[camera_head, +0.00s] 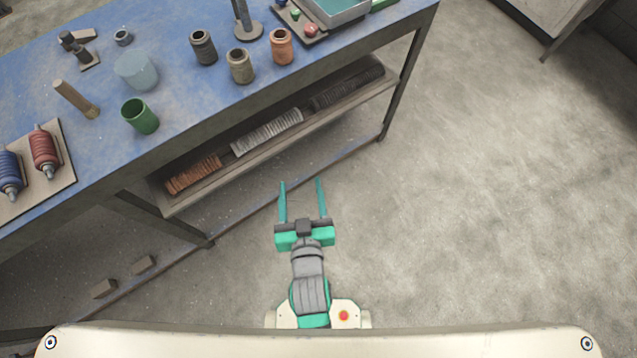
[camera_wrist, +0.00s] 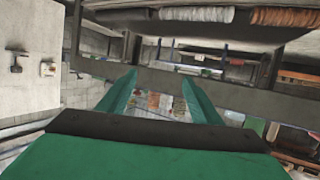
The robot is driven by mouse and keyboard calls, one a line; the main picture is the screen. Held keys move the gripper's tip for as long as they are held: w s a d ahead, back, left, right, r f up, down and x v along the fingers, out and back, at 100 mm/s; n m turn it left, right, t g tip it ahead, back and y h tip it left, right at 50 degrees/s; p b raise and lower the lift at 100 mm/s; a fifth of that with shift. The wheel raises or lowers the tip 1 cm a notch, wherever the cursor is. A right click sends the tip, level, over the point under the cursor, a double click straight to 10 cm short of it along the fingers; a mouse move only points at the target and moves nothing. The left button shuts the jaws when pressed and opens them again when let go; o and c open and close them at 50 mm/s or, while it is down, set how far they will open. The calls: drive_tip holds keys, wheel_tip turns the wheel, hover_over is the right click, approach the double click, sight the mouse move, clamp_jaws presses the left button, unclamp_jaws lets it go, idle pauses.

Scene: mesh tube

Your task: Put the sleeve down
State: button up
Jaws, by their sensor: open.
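My gripper (camera_head: 301,181) is open and empty, in front of the workbench and apart from it. Its two green fingers also show spread in the wrist view (camera_wrist: 161,80), with nothing between them. I cannot tell which piece is the sleeve. On the bench stand a green cylinder (camera_head: 140,117), a dark ribbed one (camera_head: 203,48), a tan one (camera_head: 240,67) and a copper one (camera_head: 282,47). On the shelf below lie a copper ribbed tube (camera_head: 193,175), a silver one (camera_head: 267,132) and a dark one (camera_head: 346,88); the silver (camera_wrist: 198,14) and copper (camera_wrist: 287,17) ones show in the wrist view.
The blue workbench (camera_head: 185,100) carries a translucent cylinder (camera_head: 137,71), a wooden rod (camera_head: 76,98), a board with red and blue coils (camera_head: 43,183) and a tray (camera_head: 335,12). Two small blocks lie below at left. The floor (camera_head: 480,210) to the right is clear.

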drive_tip(key=s+d+h, duration=0.1)
drive_tip(key=s+d, duration=0.1)
drive_tip(key=s, duration=0.6)
drive_tip(key=s+d+r+m+t, duration=0.1)
drive_tip(key=s+d, duration=0.1)
drive_tip(key=s, duration=0.6)
drive_tip(key=shift+d+r+m+h, duration=0.2)
drive_tip(key=shift+r+m+h, duration=0.1)
drive_tip(key=shift+h, duration=0.1)
